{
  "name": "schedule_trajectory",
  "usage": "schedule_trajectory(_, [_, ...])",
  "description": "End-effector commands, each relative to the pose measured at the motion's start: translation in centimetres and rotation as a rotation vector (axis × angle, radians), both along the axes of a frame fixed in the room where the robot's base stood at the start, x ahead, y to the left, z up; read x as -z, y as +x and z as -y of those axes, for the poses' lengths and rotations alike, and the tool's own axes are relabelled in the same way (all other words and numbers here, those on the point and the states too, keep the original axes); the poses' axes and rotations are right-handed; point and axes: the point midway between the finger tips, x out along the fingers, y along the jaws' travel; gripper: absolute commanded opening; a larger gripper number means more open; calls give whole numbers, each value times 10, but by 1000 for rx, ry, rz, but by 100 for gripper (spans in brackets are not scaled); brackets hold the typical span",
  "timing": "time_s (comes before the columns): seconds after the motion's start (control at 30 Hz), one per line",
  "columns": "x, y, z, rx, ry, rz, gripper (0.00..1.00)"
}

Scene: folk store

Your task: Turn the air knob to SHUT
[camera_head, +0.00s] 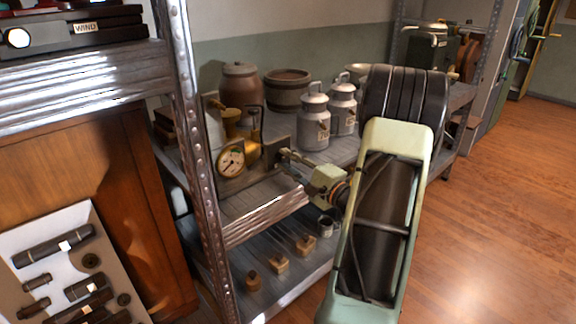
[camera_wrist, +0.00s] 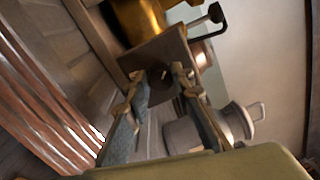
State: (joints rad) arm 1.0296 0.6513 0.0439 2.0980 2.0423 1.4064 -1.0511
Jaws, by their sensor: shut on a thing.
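A brass device with a round dial gauge (camera_head: 231,161) stands on the shelf's middle deck. Its brown metal plate (camera_wrist: 143,58) faces my gripper in the wrist view, with a gold body (camera_wrist: 142,18) beyond it. The small dark air knob (camera_wrist: 164,76) shows on the plate between the fingertips, partly hidden by them. My gripper (camera_head: 283,153) reaches in from the right and is shut on the knob at the plate's right end. Both fingers (camera_wrist: 160,80) lie along the knob's sides. No SHUT marking is readable, so I cannot tell the knob's setting.
Grey milk cans (camera_head: 313,122) stand close behind my gripper; one also shows in the wrist view (camera_wrist: 183,136). A brown jar (camera_head: 241,88) and a wooden tub (camera_head: 287,92) stand at the back. A steel post (camera_head: 188,120) rises at left. Open wooden floor (camera_head: 490,200) lies right.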

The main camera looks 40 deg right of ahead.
Motion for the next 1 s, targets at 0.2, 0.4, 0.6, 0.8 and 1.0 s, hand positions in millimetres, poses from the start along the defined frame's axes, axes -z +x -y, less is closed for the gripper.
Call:
schedule_trajectory(0.2, [1,-1,0,1,-5,-3,0])
schedule_trajectory(0.4, [1,-1,0,1,-4,-3,24])
schedule_trajectory(0.6, [1,0,0,0,-4,-2,39])
schedule_trajectory(0.8, [0,-1,0,0,-4,-1,39])
schedule_trajectory(1.0, [1,-18,3,3,-3,0,39])
